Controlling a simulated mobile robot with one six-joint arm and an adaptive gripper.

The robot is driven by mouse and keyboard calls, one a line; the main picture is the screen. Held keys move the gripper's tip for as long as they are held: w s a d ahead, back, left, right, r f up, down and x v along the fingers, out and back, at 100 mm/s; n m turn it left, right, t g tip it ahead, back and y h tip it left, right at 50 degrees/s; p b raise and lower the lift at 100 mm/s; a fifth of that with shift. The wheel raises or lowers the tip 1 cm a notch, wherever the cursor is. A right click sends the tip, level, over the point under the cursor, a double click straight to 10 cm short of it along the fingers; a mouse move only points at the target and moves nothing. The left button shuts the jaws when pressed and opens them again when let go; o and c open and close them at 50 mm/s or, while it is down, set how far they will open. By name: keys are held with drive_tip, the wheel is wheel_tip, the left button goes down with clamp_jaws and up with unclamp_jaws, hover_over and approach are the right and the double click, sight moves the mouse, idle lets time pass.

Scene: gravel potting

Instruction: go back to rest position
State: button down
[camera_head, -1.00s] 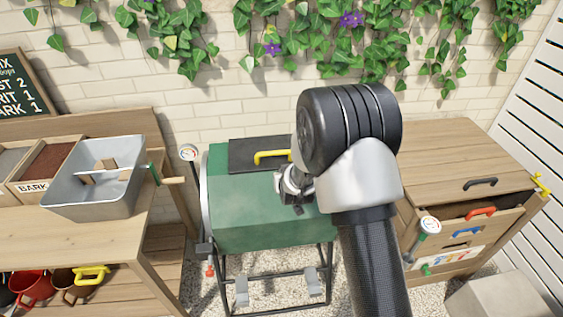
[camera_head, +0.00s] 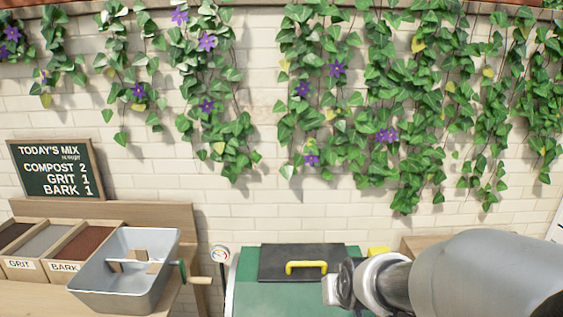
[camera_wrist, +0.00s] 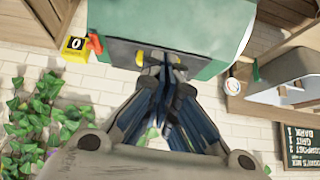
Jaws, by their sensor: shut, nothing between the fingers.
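My gripper (camera_head: 332,290) reaches in from the lower right of the head view, in front of the green drum (camera_head: 295,298). Its fingers are small there. In the wrist view the fingers of my gripper (camera_wrist: 166,75) come together with nothing between them. They overlap the drum's black lid and yellow handle in that picture, and I cannot tell the gap to them. The black lid (camera_head: 272,262) lies shut on top of the drum, with its yellow handle (camera_head: 306,266) clear of the fingers in the head view.
A grey metal tub (camera_head: 120,299) stands at left beside bins labelled GRIT (camera_head: 20,265) and BARK (camera_head: 65,267). A dial gauge (camera_head: 220,253) stands left of the drum. A yellow counter (camera_wrist: 74,44) reads 0. Ivy (camera_head: 400,110) hangs on the brick wall.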

drive_tip(key=s+d+r+g, duration=0.1)
drive_tip(key=s+r, duration=0.2)
drive_tip(key=s, duration=1)
drive_tip(key=s+d+r+g, duration=0.1)
drive_tip(key=s+r+g, duration=0.1)
drive_tip(key=s, duration=1.1)
drive_tip(key=shift+d+r, duration=0.25)
drive_tip(key=shift+r, duration=0.45)
